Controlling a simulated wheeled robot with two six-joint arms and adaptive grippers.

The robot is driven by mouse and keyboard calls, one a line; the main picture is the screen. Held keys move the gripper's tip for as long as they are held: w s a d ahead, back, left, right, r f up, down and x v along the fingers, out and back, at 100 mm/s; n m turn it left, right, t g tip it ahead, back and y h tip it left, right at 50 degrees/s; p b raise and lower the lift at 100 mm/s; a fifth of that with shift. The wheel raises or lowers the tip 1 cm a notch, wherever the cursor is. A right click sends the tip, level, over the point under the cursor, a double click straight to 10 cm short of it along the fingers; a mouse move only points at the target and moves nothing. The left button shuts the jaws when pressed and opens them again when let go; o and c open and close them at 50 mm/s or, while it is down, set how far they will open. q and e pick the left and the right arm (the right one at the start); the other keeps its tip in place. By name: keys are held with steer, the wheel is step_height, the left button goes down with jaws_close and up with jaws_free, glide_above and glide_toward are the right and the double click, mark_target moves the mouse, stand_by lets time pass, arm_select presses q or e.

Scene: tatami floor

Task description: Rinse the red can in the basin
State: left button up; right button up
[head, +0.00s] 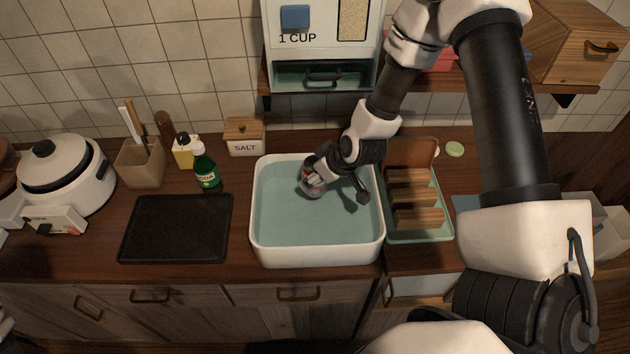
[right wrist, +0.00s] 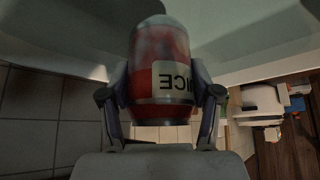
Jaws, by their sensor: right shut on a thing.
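The white basin (head: 262,225) stands on the counter and holds blue-green water. My right gripper (head: 314,178) is over the basin's inside, low and close to the water. It is shut on the red can (head: 312,188), which is mostly covered by the fingers in the head view. In the right wrist view the can (right wrist: 160,70) sits between the two fingers (right wrist: 160,108), red with a pale label whose letters read "ICE" upside down. Whether the can touches the water I cannot tell.
A rack with wooden slats (head: 415,195) stands right of the basin. A black board (head: 175,228), green bottle (head: 206,170), salt box (head: 244,137) and rice cooker (head: 62,178) are to the left.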

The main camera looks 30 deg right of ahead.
mark_target(310, 159)
steer(key=shift+r+p, duration=2.95)
steer(key=shift+r, duration=0.55)
step_height(310, 159, up, 4)
steer(key=p, duration=0.4)
steer(key=shift+r, duration=0.1)
steer(key=shift+f, duration=0.2)
